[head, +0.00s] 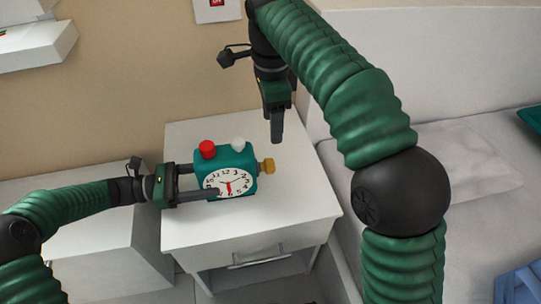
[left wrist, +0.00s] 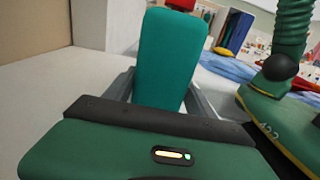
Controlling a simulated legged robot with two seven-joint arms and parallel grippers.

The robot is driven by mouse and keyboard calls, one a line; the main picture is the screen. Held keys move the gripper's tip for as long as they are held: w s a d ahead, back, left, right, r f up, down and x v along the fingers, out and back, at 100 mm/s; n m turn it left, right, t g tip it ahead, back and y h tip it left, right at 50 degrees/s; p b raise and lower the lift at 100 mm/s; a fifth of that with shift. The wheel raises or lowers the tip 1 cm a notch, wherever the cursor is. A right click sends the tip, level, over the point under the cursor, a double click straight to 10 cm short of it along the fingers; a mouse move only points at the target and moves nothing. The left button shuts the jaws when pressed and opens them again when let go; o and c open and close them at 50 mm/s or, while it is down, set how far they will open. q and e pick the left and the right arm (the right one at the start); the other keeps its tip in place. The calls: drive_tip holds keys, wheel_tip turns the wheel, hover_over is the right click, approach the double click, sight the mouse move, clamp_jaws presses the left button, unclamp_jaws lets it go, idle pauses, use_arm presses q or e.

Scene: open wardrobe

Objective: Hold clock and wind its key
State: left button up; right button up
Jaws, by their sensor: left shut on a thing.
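A teal clock (head: 238,160) with a white numbered dial is over the white nightstand top, with a red knob (head: 207,148) and a white knob (head: 238,143) on top. A gold key (head: 267,166) sticks out of its right side. My left gripper (head: 202,182) is shut on the clock from the left, one finger across the front and one behind. The clock's teal side (left wrist: 165,60) fills the space between the fingers in the left wrist view. My right gripper (head: 277,132) points down, apart from the key, above and behind it. Its fingers overlap in this view, so its opening is unclear.
The nightstand (head: 300,205) has bare top around the clock and a drawer with a handle below. A bed (head: 470,165) stands to the right. A lower white cabinet (head: 90,250) stands at left, and a shelf (head: 40,48) hangs on the wall.

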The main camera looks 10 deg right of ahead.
sight(269, 160)
drive_tip(key=shift+s+a+f+m+g, duration=0.15)
drive_tip(key=shift+s+a+f+g, duration=0.1)
drive_tip(key=shift+s+f, duration=0.2)
drive_tip(key=shift+s+a+f+m+g, duration=0.15)
drive_tip(key=shift+s+a+f, duration=0.15)
drive_tip(key=shift+f, duration=0.25)
wheel_tip(269, 160, down, 10)
drive_tip(key=shift+w+d+f, duration=0.1)
drive_tip(key=shift+f, duration=0.1)
clamp_jaws()
drive_tip(key=shift+w, duration=0.1)
